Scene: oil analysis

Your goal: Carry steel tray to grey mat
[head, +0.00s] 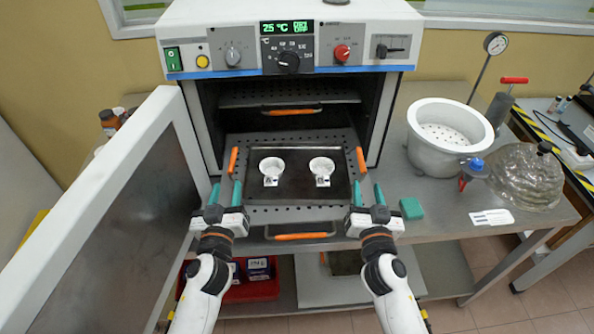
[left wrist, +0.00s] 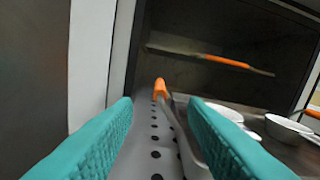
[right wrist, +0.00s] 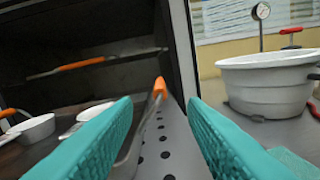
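The dark steel tray (head: 300,191) lies on the pulled-out perforated shelf (head: 286,213) of the open oven. It has an orange handle on its left (head: 233,161) and right (head: 361,160) sides and carries two white dishes (head: 271,168) (head: 322,168) with small labels. My left gripper (head: 225,193) is open near the left handle, which shows ahead between its fingers in the left wrist view (left wrist: 160,89). My right gripper (head: 368,193) is open near the right handle, which shows ahead between its fingers in the right wrist view (right wrist: 159,88). I cannot identify the grey mat with certainty; a pale grey flat panel (head: 312,284) lies low under the bench.
The oven door (head: 140,205) stands open at left. A white perforated pot (head: 445,130), a green block (head: 411,208), a clear domed vessel (head: 525,177) and a white card (head: 491,217) occupy the right bench. An orange-handled shelf grip (head: 302,236) projects in front. A red bin (head: 250,288) sits below.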

